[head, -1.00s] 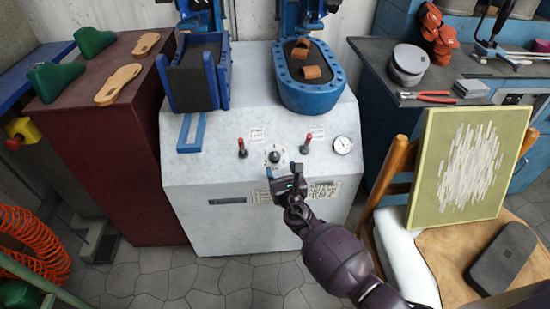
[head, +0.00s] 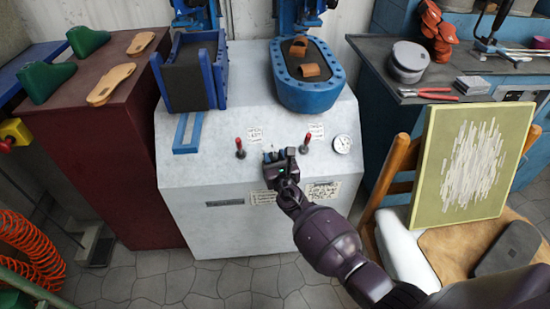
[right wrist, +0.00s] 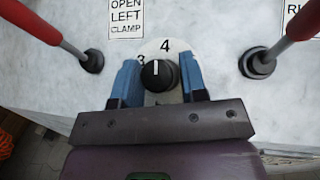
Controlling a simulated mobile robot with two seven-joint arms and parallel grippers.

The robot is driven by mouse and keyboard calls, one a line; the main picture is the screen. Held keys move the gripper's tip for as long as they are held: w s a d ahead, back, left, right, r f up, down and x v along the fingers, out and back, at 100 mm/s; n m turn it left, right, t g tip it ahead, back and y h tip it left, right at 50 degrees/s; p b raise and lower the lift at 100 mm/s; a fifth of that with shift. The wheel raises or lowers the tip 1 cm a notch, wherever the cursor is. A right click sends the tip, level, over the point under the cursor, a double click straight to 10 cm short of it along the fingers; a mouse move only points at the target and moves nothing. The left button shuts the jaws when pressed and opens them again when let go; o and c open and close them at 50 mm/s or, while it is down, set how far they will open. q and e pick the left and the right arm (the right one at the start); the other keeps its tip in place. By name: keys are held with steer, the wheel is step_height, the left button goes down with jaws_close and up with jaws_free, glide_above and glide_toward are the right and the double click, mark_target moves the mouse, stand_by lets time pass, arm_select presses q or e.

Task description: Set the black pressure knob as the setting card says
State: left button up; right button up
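The black pressure knob (right wrist: 158,76) sits on the white press panel between the two blue fingers of my right gripper (right wrist: 160,84). Its white mark points up, near the printed 4, with 3 to the left. The fingers stand on either side of the knob, with what looks like a narrow gap at the right; they are not clearly clamped on it. In the head view my right gripper (head: 279,156) covers the knob. White cards (head: 323,192) are on the panel's front below; their writing is too small to read surely. My left gripper is not in view.
Red-tipped levers (head: 240,148) (head: 305,144) flank the knob, close to my right gripper. A round gauge (head: 342,144) is to the right. The white press (head: 225,180) carries blue fixtures above. A chair (head: 398,165) with a green-framed board (head: 470,165) stands at right.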

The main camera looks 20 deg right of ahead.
steer(key=c, duration=0.4)
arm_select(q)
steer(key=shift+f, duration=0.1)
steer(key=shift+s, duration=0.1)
